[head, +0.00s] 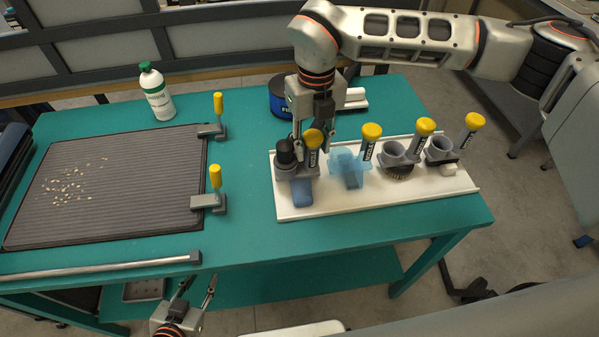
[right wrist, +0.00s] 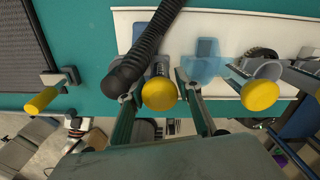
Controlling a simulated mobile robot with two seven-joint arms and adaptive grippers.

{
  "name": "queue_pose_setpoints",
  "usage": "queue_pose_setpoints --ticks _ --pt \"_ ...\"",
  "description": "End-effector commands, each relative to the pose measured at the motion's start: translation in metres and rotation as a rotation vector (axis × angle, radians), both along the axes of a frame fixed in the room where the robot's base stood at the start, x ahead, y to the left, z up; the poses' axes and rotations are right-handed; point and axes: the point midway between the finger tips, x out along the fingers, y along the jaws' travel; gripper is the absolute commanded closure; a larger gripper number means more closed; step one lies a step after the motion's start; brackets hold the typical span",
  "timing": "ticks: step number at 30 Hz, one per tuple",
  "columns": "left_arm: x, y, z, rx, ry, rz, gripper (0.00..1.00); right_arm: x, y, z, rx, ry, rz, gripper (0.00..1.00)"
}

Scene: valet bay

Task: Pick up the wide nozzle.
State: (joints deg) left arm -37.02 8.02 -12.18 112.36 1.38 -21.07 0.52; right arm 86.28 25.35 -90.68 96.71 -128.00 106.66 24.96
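A white board (head: 375,202) holds several grey sockets, each with a yellow-capped lever. A clear light-blue, broad piece (head: 347,165) sits at the second socket from the left and looks like the wide nozzle; it also shows in the right wrist view (right wrist: 205,68). A narrower blue piece (head: 302,193) is at the first socket. My right gripper (head: 312,150) is at the first socket, left of the clear piece. Its fingers are apart, either side of the first yellow cap (right wrist: 159,93), with no visible grip. My left gripper (head: 197,288) is open and empty before the table.
A ribbed black hose (right wrist: 155,38) ends beside my right gripper's left finger. A round brush (head: 400,172) sits at the third socket. A ribbed mat (head: 130,205) with yellow-handled clamps, a bottle (head: 156,95) and a blue tub (head: 279,97) are on the table. The front right tabletop is clear.

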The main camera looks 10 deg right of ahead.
Motion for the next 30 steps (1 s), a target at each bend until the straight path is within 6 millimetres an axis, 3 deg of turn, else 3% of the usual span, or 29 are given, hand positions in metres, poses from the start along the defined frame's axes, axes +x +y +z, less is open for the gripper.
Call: queue_pose_setpoints --ticks 1,3,4,19,26,30 --pt "0.0 0.0 0.001 0.0 -0.001 0.0 0.7 0.0 0.0 0.0 0.0 0.0 0.0 0.71" --pt "0.001 0.0 0.001 -0.001 -0.002 0.0 0.7 0.0 0.0 0.0 0.0 0.0 0.0 0.89" --pt "0.001 0.0 0.001 -0.001 -0.003 0.0 0.7 0.0 0.0 0.0 0.0 0.0 0.0 0.93" --pt "0.0 0.0 0.0 -0.001 -0.001 0.0 0.7 0.001 0.001 0.012 0.002 -0.003 0.001 0.93" --pt "-0.001 0.0 -0.002 0.0 0.001 0.001 0.7 0.002 0.001 0.051 0.003 -0.007 -0.001 0.93" --pt "-0.002 0.0 -0.004 -0.001 0.004 0.001 0.7 0.002 0.0 0.09 0.002 -0.008 -0.001 0.93"
